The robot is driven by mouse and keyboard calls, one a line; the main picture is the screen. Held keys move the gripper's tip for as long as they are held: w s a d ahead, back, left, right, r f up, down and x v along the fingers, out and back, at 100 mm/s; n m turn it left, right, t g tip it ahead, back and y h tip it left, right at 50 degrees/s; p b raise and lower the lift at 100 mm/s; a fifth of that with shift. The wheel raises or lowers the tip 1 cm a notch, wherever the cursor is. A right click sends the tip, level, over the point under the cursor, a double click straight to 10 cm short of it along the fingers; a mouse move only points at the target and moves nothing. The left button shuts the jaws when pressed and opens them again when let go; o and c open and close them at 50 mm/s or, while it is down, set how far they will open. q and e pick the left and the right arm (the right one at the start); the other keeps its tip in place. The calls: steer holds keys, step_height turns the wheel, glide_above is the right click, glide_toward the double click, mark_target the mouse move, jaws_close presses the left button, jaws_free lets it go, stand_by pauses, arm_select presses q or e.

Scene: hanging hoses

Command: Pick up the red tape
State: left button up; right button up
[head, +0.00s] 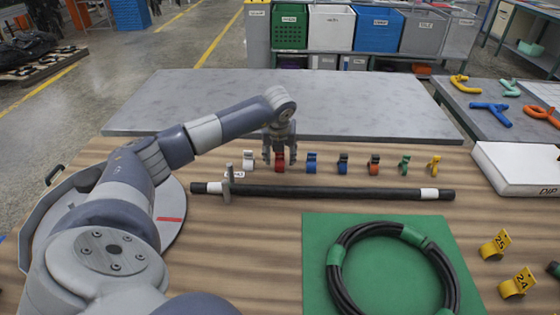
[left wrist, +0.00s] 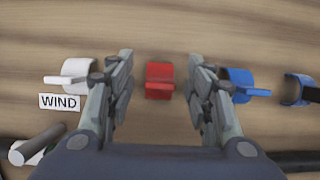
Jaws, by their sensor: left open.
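The red tape (head: 279,160) stands in a row of coloured tape pieces on the wooden table, second from the left. My left gripper (head: 279,157) is above it with its fingers on either side. In the left wrist view the red tape (left wrist: 159,81) shows between the two open fingers of my left gripper (left wrist: 160,85), with a gap on each side. The fingers do not touch it. My right gripper is not in view.
A white piece (head: 248,160) and a blue piece (head: 311,162) flank the red tape closely. A black hose (head: 330,192) lies in front of the row, beside a grey upright peg (head: 227,185). A coiled hose (head: 340,262) rests on a green mat (head: 320,235).

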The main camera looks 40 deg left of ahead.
arm_select(q)
steer(key=shift+r, duration=0.1)
steer(key=shift+c, duration=1.1)
steer(key=c, duration=0.6)
steer(key=shift+r, duration=0.15)
steer(key=shift+r, duration=0.25)
step_height(320, 180, up, 4)
steer(key=p, duration=0.3)
steer(key=shift+f, duration=0.15)
steer(key=s+d, duration=0.3)
steer(key=d, duration=0.1)
steer(key=s+d, duration=0.7)
steer(key=d, duration=0.1)
steer(key=shift+s+r+b, duration=0.25)
steer(key=shift+s+b, duration=0.1)
steer(key=shift+s, duration=0.05)
steer(key=shift+o, duration=0.3)
